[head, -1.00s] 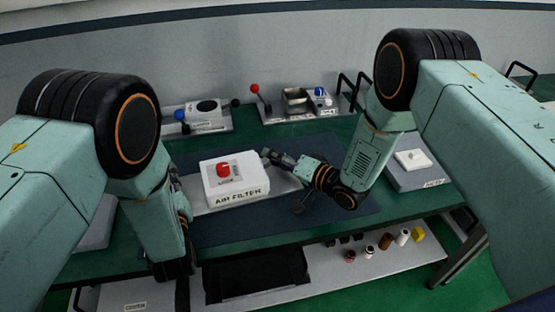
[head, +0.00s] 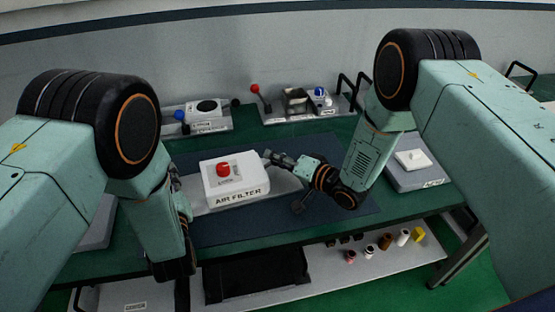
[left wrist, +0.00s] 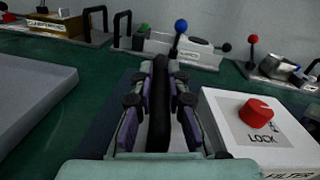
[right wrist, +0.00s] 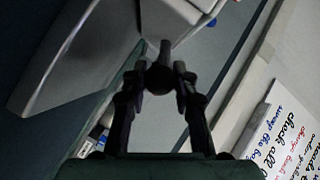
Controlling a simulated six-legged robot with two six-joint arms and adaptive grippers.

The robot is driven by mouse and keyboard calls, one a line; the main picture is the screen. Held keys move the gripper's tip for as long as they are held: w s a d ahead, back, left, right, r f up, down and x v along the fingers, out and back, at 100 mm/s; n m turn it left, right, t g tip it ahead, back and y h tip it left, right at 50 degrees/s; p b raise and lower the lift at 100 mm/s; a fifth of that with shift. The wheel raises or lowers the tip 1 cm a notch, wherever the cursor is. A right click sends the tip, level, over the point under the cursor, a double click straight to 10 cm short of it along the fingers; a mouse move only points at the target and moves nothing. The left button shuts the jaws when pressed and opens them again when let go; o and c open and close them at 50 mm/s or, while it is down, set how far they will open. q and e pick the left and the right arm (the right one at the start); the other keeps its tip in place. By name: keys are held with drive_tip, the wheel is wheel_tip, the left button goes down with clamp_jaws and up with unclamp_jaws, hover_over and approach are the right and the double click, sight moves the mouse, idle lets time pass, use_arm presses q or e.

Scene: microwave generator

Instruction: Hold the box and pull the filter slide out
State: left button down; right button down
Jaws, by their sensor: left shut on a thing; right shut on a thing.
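The white box (head: 230,194) marked AIR FILTER sits on the table with a red LOCK knob (head: 223,169) on top. It also shows at the right of the left wrist view (left wrist: 222,112). My left gripper (left wrist: 160,78) is shut on a black upright handle (left wrist: 160,110) beside the box's left side. In the head view my left arm mostly hides that gripper. My right gripper (head: 268,156) is at the box's right side. In the right wrist view its fingers (right wrist: 163,72) are shut on a dark round knob (right wrist: 158,82) beside a white body. I cannot see the filter slide clearly.
Two lever units (head: 206,123) (head: 292,111) stand along the table's back. A grey unit with a white top piece (head: 413,160) is at the right. The dark mat (head: 330,215) is clear in front of my right wrist. Small jars (head: 385,241) stand on the lower shelf.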

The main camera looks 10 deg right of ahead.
use_arm(q)
drive_tip(key=shift+s+f, duration=0.2)
drive_tip(key=shift+f, duration=0.2)
use_arm(e)
drive_tip(key=shift+d+f, duration=0.15)
use_arm(q)
drive_tip(key=shift+a, duration=0.1)
use_arm(e)
drive_tip(key=d, duration=0.4)
drive_tip(key=w+d, duration=0.1)
drive_tip(key=d, duration=0.7)
drive_tip(key=shift+w+d, duration=0.1)
drive_tip(key=shift+w, duration=0.05)
use_arm(q)
drive_tip(key=shift+a, duration=0.1)
use_arm(e)
drive_tip(key=shift+d, duration=0.3)
drive_tip(key=c, duration=1.5)
unclamp_jaws()
use_arm(q)
drive_tip(key=shift+d+r, duration=0.1)
drive_tip(key=shift+d, duration=0.1)
use_arm(e)
drive_tip(key=o, duration=0.5)
drive_tip(key=shift+d, duration=0.15)
drive_tip(key=shift+c, duration=0.2)
use_arm(q)
drive_tip(key=shift+a, duration=0.1)
use_arm(e)
drive_tip(key=shift+a, duration=0.2)
